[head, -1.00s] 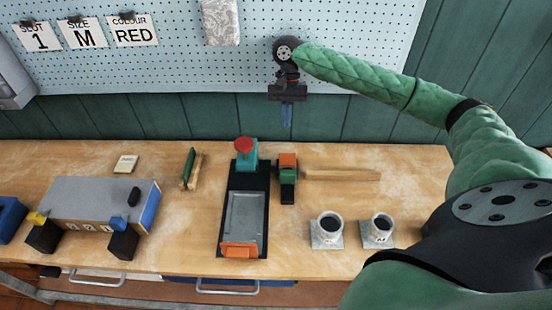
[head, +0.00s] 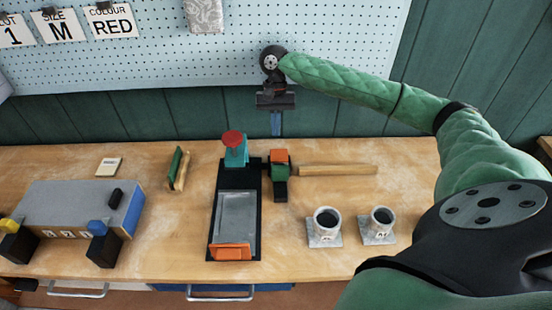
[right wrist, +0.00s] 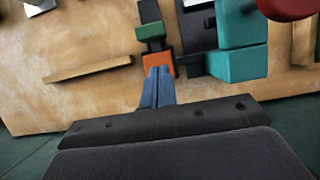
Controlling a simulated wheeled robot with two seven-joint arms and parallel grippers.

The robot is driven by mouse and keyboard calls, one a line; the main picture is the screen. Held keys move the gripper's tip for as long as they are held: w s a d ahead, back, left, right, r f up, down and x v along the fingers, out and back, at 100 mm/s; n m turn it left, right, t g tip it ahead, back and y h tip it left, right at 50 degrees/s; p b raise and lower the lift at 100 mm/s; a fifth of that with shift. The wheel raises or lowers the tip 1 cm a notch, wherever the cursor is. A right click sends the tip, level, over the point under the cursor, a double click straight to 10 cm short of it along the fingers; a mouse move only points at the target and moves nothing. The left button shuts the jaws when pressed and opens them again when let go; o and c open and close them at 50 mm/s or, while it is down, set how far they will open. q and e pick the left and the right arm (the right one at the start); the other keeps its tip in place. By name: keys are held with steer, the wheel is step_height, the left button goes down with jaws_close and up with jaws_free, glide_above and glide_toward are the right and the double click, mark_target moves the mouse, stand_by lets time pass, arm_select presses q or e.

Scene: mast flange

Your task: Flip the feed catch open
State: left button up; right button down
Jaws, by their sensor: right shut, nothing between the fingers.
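A small part with an orange top (head: 279,156), a green block (head: 279,170) and a black base stands on the bench, right of a black fixture plate (head: 257,215). It looks like the feed catch, though no label shows. In the right wrist view its orange end (right wrist: 158,64) faces my fingers, with the green block (right wrist: 150,31) beyond. My right gripper (head: 276,134) points down behind this part. Its blue fingers (right wrist: 158,70) are together and empty. In the wrist view the tips overlap the orange end; I cannot tell whether they touch. My left gripper is out of view.
A teal post with a red knob (head: 233,138) stands close left of the catch; a wooden strip (head: 338,169) lies to its right. Two cups (head: 326,222) (head: 381,220) stand front right. A grey box (head: 75,205) is at left. The pegboard (head: 150,70) is behind.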

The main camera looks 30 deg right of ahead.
mark_target(276, 168)
steer(key=shift+s, duration=0.1)
